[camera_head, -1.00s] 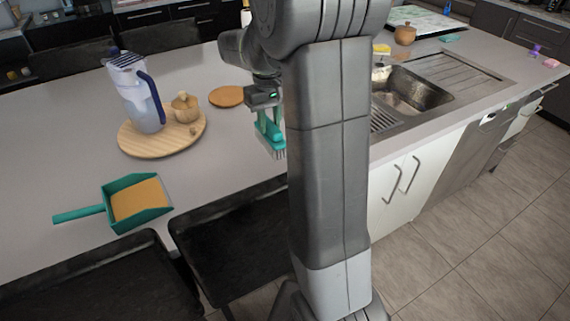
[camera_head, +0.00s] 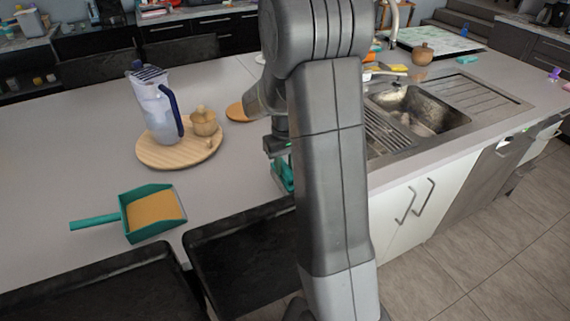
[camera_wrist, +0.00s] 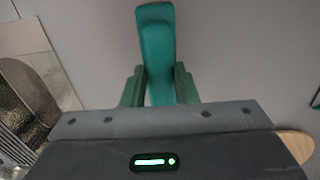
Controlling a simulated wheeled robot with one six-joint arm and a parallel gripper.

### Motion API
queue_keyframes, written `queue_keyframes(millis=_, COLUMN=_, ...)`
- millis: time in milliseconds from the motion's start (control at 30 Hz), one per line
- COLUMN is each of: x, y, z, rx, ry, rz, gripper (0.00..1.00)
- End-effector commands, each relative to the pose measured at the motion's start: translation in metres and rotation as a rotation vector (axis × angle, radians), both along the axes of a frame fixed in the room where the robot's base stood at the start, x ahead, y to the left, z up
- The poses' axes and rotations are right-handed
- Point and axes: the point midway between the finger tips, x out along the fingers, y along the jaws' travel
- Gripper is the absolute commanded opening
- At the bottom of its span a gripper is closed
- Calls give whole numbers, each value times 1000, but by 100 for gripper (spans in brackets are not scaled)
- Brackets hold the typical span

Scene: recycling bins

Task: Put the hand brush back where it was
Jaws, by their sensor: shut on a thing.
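The teal hand brush (camera_head: 283,174) is mostly hidden behind my arm in the head view, near the counter's front edge. In the wrist view the brush's teal handle (camera_wrist: 156,50) runs between my gripper's fingers (camera_wrist: 160,88), which are shut on it. Whether the brush touches the counter cannot be told. The teal dustpan (camera_head: 150,212), with brown matter in its pan, lies on the counter to the left, its handle pointing left.
A round wooden board (camera_head: 180,150) holds a water jug (camera_head: 158,108) and a small wooden pot (camera_head: 204,122). A sink (camera_head: 420,110) is at the right. Dark chairs (camera_head: 240,262) stand along the front edge. The counter between board and dustpan is clear.

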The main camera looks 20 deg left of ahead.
Motion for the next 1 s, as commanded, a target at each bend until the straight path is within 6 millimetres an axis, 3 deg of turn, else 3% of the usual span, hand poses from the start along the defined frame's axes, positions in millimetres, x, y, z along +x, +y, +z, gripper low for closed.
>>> queue_keyframes(millis=33, x=0, y=0, z=-2, rx=0, ry=0, rz=0, gripper=28)
queue_keyframes(millis=133, x=0, y=0, z=-1, rx=-1, ry=1, rz=0, gripper=48)
queue_keyframes(millis=533, x=0, y=0, z=6, rx=2, ry=-1, rz=0, gripper=48)
queue_keyframes(millis=1000, x=0, y=0, z=98, rx=3, ry=-3, rz=0, gripper=48)
